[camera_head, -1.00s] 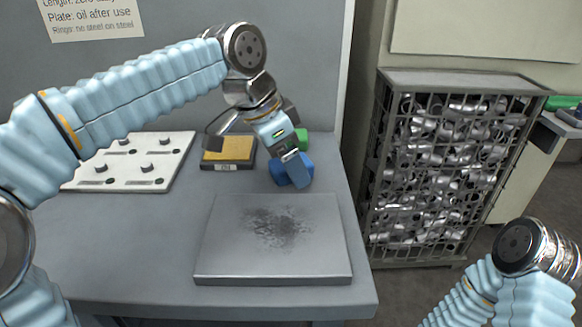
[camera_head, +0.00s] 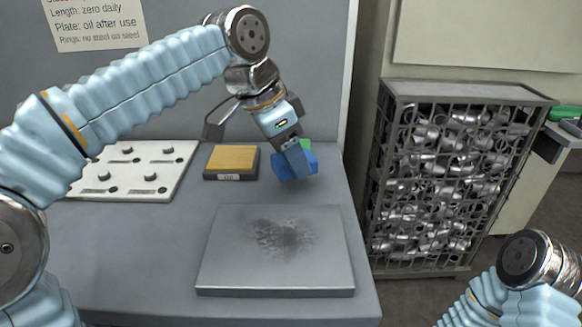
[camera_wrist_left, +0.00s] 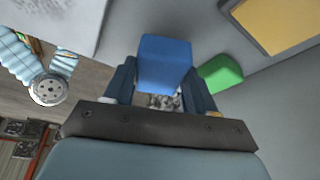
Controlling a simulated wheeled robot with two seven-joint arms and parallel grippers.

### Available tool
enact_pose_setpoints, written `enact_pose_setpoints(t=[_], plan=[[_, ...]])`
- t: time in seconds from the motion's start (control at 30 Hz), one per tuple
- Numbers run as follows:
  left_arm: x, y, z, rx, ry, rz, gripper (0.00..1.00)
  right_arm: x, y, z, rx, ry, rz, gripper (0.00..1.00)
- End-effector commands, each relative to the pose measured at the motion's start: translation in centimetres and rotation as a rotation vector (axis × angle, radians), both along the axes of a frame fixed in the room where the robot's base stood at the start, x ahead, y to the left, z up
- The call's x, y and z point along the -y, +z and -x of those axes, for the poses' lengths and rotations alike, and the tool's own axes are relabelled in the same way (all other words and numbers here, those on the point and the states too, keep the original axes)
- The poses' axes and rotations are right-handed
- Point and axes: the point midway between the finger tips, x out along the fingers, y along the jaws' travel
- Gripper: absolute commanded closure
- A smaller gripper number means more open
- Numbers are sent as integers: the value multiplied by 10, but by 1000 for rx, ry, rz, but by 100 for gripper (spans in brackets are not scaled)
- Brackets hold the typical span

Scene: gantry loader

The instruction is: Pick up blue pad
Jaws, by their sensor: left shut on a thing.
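The blue pad (camera_head: 296,166) is a small block at the back right of the grey table, behind the metal plate. My left gripper (camera_head: 298,163) comes down over it from the left and is shut on it. In the left wrist view the blue pad (camera_wrist_left: 165,64) sits between the two fingers of my left gripper (camera_wrist_left: 163,88). A green block (camera_head: 305,146) shows just behind the blue pad, and in the left wrist view the green block (camera_wrist_left: 220,72) lies beside the right finger. My right gripper is out of the frames; only part of that arm shows at lower right.
A grey metal plate (camera_head: 240,271) with a dark smudge lies in front. A yellow-topped block (camera_head: 231,160) and a white board with pegs (camera_head: 140,176) are to the left. A wire cage (camera_head: 452,180) full of metal rings stands right of the table.

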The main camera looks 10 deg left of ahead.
Motion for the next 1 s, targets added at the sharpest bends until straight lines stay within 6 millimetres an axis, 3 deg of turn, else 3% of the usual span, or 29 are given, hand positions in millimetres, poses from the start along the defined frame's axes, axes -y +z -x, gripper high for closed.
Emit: enact_pose_setpoints(t=[0.27,0.4,0.6,0.8,1.0], plan=[[4,63,52,6,-3,3,78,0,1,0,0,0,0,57],[6,76,88,4,-2,1,78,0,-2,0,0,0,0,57],[8,91,122,2,-1,0,78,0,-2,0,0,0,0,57],[9,98,138,1,0,1,78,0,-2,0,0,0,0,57],[10,99,140,0,0,0,78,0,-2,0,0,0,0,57]])
